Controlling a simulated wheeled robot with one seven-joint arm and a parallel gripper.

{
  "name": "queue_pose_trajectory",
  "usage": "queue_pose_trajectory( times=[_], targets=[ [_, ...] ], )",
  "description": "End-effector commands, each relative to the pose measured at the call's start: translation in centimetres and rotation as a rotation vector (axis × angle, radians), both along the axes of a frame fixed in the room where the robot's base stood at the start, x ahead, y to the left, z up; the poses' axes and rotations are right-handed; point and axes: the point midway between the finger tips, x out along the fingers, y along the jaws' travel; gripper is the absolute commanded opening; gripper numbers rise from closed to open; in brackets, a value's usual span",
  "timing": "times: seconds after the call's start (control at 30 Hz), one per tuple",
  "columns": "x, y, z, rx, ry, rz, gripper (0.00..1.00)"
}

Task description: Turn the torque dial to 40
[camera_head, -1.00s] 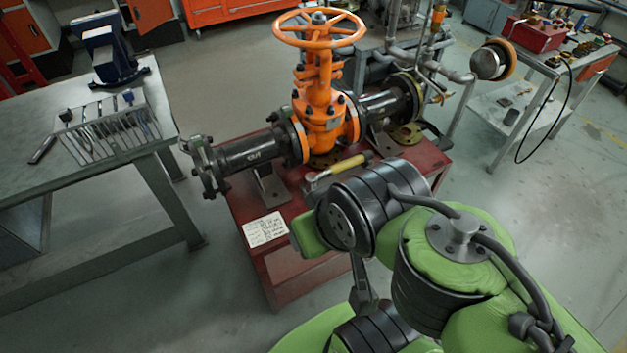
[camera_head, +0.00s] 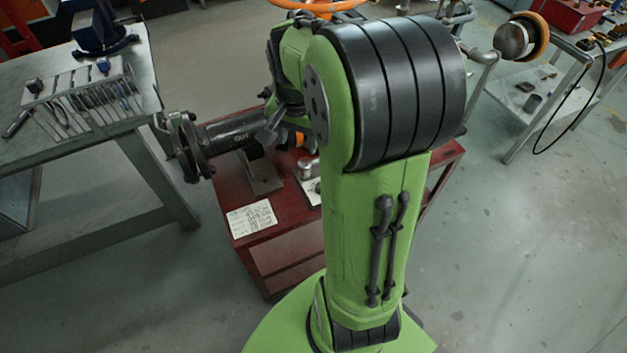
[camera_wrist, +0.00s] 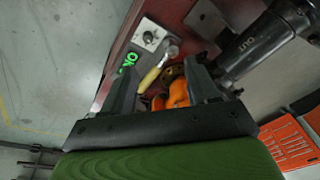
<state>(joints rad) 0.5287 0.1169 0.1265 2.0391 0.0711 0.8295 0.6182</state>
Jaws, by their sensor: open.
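In the head view the plate (camera_head: 309,184) is partly hidden by my arm.
A written card (camera_head: 252,219) lies on the stand's front corner. A workbench with tools (camera_head: 85,105) stands at left.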

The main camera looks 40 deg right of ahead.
Motion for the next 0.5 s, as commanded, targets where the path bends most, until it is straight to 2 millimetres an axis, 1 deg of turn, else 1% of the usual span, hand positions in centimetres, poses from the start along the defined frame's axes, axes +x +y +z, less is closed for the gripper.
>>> queue_pose_trajectory(
  times=[0.03,0.1,0.2,0.3,0.4,0.47,0.5],
  targets=[
    [0.6,-2.3,-3.5,0.033,0.03,-0.111,0.59],
    [1.2,-5.1,-7.0,0.072,0.054,-0.257,0.59],
    [1.4,-7.6,-10.5,0.111,0.078,-0.403,0.59],
    [1.4,-8.6,-11.8,0.126,0.086,-0.463,0.59],
    [1.4,-8.7,-12.7,0.128,0.087,-0.47,0.59],
    [1.4,-8.6,-13.9,0.129,0.089,-0.468,0.59],
    [1.4,-8.6,-14.8,0.128,0.088,-0.468,0.59]
  ],
)
